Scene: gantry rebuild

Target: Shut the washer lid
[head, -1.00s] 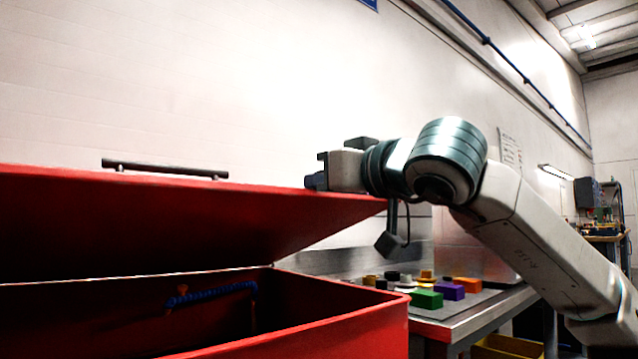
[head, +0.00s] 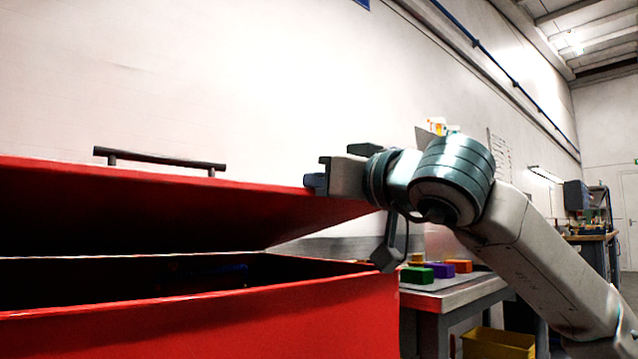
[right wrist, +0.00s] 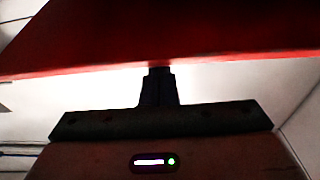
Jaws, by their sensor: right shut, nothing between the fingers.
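The washer is a red box (head: 230,325) with a red lid (head: 160,205) in the head view. The lid is partly open, tilted above the box, with a dark handle (head: 160,160) on its top. A dark gap shows the interior, where a blue hose is barely visible. My right gripper (head: 310,183) is at the lid's right edge, its fingertips touching or very near it. In the right wrist view the shut fingers (right wrist: 159,75) meet the red lid (right wrist: 180,35), with nothing between them. My left gripper is out of view.
A metal bench (head: 455,295) right of the washer carries a green block (head: 416,275), a purple block (head: 440,270) and an orange block (head: 459,265). A yellow bin (head: 498,343) stands below. A pale wall is behind.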

